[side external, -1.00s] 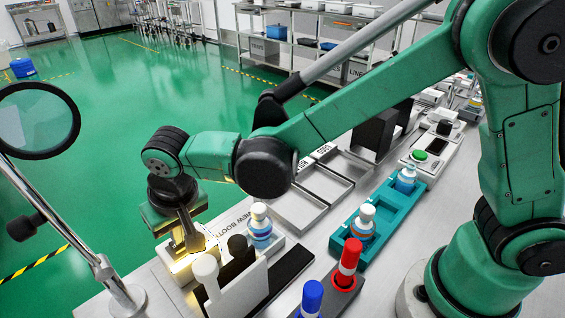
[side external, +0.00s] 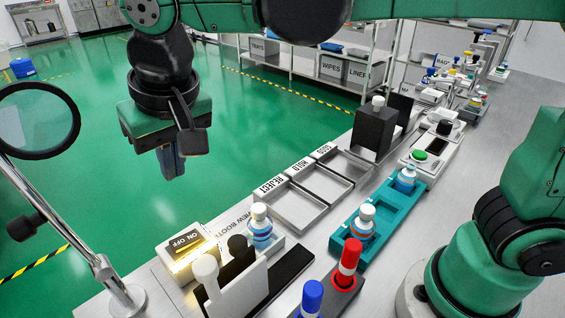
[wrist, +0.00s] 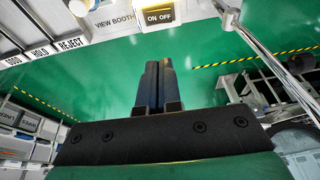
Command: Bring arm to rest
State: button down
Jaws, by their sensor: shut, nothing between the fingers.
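My gripper (side external: 171,161) hangs in the air above the green floor, beyond the bench edge, up and left of the view booth in the side view. Its two dark fingers are pressed together and hold nothing. They also show in the wrist view (wrist: 155,85), pointing toward the booth. The view booth (side external: 188,252) has an ON/OFF switch panel (wrist: 159,15) and its light glows. My gripper is well apart from it.
Bottles stand by the booth (side external: 260,228) and in a teal tray (side external: 345,243). Trays marked REJECT, HOLD and GOOD (side external: 290,215) look empty. A magnifier (side external: 38,121) on a metal stand is at left.

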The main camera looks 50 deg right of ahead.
jog(key=s+d+f+t, duration=0.2)
jog(key=d+f, duration=0.1)
jog(key=d, duration=0.7)
jog(key=s+d+f+t, duration=0.1)
jog(key=s+d+f, duration=0.2)
jog(key=d, duration=0.6)
jog(key=shift+d+f+t, duration=0.2)
jog(key=shift+d+t, duration=0.15)
jog(key=shift+t, duration=0.05)
